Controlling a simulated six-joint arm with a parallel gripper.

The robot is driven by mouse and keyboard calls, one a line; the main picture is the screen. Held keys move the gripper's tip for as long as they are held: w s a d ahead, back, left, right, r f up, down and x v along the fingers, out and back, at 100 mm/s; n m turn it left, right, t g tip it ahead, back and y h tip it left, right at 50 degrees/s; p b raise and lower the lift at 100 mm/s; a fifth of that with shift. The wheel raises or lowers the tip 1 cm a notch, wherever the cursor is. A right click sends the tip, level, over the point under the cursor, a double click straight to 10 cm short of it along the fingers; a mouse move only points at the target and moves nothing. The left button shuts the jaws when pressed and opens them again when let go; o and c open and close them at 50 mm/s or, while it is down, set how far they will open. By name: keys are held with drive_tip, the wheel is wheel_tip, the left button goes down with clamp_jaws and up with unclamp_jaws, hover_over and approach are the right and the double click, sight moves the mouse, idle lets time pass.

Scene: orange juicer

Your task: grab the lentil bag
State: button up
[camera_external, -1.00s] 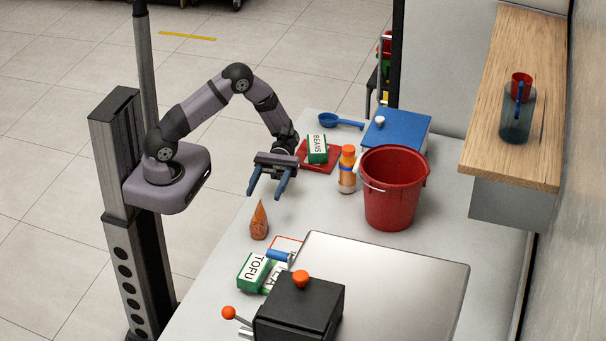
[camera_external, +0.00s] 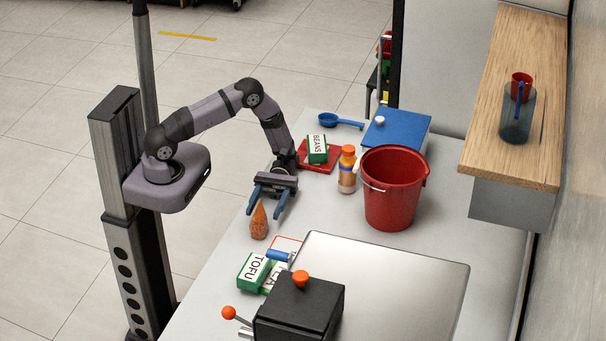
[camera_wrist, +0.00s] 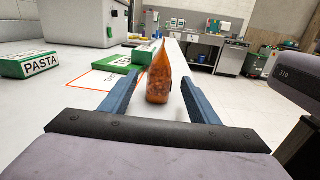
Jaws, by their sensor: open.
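The lentil bag, an orange-brown pouch with a pointed top (camera_external: 259,226), stands upright near the table's left edge. In the wrist view the bag (camera_wrist: 158,82) is in the middle, seen between my two blue fingers. My gripper (camera_external: 265,213) is open and empty, low over the table on the far side of the bag, its fingers pointing toward it. The fingers also show in the wrist view (camera_wrist: 162,77), one on each side of the bag. Whether they touch it I cannot tell. No part of the bag looks lifted.
A TOFU box (camera_external: 252,272) and another green box lie in front of the bag, beside a black appliance (camera_external: 298,309). An orange-capped bottle (camera_external: 347,172) and a red bucket (camera_external: 394,190) stand to the right. A BEANS box (camera_external: 317,149) is behind. Bare table lies right of the bag.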

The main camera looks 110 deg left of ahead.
sight(259, 219)
drive_tip(key=shift+d, duration=0.1)
drive_tip(key=d, duration=0.1)
drive_tip(key=d+p, duration=0.1)
drive_tip(key=d, duration=0.1)
drive_tip(key=shift+w+d+r, duration=0.15)
drive_tip(key=shift+d, duration=0.15)
drive_tip(key=shift+d+p, duration=0.35)
drive_tip(key=shift+d, duration=0.3)
drive_tip(key=c, duration=1.1)
drive_tip(key=shift+c, duration=0.2)
drive_tip(key=shift+r+b, duration=0.3)
drive_tip(key=shift+r, duration=4.6)
